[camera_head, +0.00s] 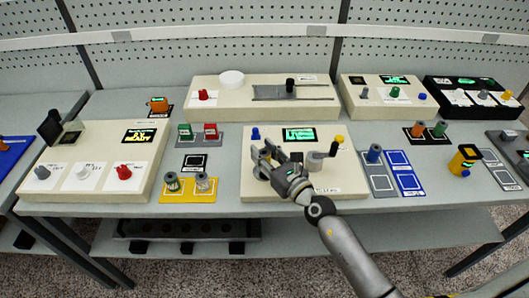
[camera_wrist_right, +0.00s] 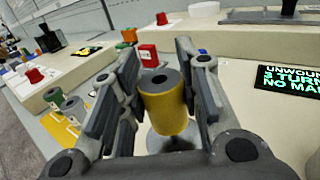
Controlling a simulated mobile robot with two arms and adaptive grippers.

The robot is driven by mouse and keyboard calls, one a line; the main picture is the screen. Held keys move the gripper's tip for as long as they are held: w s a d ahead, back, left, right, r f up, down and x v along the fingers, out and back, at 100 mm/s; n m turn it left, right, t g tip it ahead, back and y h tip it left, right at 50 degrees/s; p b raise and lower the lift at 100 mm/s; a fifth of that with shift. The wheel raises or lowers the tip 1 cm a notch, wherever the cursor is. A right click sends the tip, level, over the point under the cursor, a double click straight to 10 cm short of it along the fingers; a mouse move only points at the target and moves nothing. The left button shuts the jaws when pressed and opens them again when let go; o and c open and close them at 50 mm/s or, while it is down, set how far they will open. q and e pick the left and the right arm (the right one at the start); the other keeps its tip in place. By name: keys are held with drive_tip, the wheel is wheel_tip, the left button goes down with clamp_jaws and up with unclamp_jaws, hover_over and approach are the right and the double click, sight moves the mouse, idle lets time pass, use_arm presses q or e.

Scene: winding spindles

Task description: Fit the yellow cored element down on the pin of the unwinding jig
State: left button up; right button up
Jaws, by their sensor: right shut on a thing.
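The yellow cored element (camera_wrist_right: 165,105) is between the fingers of my right gripper (camera_wrist_right: 160,75) in the right wrist view. It stands roughly upright, with its dark bore facing up. A grey round disc (camera_wrist_right: 172,143) shows just under it. I cannot tell whether the element touches the disc or has the pin in its bore; no pin tip shows. In the head view my right gripper (camera_head: 268,153) is low over the left part of the cream unwinding jig (camera_head: 262,187) and hides the element and pin. My left gripper is not in view.
The jig carries a blue knob (camera_head: 255,133), a green-lit display (camera_head: 300,134), a grey drum (camera_head: 315,161) and a yellow-topped crank (camera_head: 338,140). Spools on a yellow tray (camera_head: 188,196) stand left of it; blue and grey trays (camera_head: 405,183) lie to its right.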

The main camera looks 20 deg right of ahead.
drive_tip(key=shift+f+b, duration=1.05)
drive_tip(key=shift+f, duration=0.25)
drive_tip(key=o, duration=1.1)
drive_tip(key=v, duration=1.1)
drive_tip(key=shift+s, duration=0.25)
drive_tip(key=shift+s+d, duration=0.1)
drive_tip(key=shift+s, duration=0.15)
